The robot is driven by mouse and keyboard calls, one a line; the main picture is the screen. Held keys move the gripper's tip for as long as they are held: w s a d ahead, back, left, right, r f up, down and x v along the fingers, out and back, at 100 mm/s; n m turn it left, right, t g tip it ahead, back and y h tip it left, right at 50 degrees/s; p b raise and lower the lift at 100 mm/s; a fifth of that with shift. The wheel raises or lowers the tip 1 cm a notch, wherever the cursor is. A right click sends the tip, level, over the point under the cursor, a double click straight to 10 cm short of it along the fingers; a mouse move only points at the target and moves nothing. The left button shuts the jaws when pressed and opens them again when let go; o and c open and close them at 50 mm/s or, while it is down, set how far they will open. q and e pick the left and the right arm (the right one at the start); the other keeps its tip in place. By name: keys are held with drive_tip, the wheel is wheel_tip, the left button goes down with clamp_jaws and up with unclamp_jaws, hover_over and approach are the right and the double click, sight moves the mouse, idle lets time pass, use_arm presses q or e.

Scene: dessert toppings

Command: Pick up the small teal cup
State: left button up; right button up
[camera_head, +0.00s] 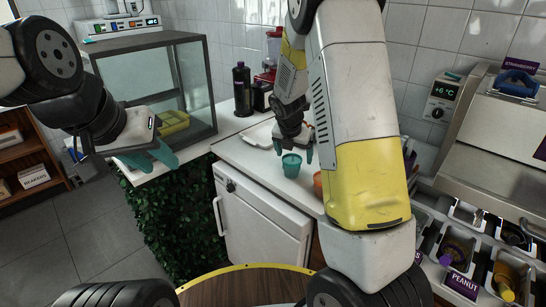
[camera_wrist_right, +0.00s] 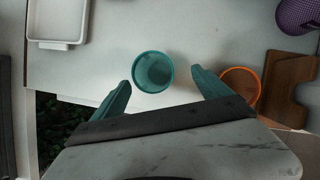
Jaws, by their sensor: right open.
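The small teal cup (camera_head: 291,167) stands upright on the white counter, near its front edge. In the right wrist view the teal cup (camera_wrist_right: 153,72) looks empty and lies between the fingertips. My right gripper (camera_head: 294,150) is open just above the cup, with one teal finger on each side; in the wrist view (camera_wrist_right: 162,78) the fingers show gaps to the cup. My left gripper (camera_head: 150,158) hangs away at the left, in front of the glass case; its teal fingers overlap in view, so its opening is unclear.
An orange cup (camera_wrist_right: 240,88) stands close to the right finger. A wooden board (camera_wrist_right: 290,90) and a purple cup (camera_wrist_right: 298,14) lie further right. A white tray (camera_wrist_right: 57,22) is at the left. The counter left of the teal cup is clear.

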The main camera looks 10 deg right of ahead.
drive_tip(key=shift+n, duration=0.4)
drive_tip(key=x, duration=0.5)
drive_tip(key=w+a+x, duration=0.1)
drive_tip(key=x, duration=0.2)
drive_tip(key=shift+f, duration=0.15)
drive_tip(key=c, duration=1.4)
drive_tip(key=shift+o, duration=0.2)
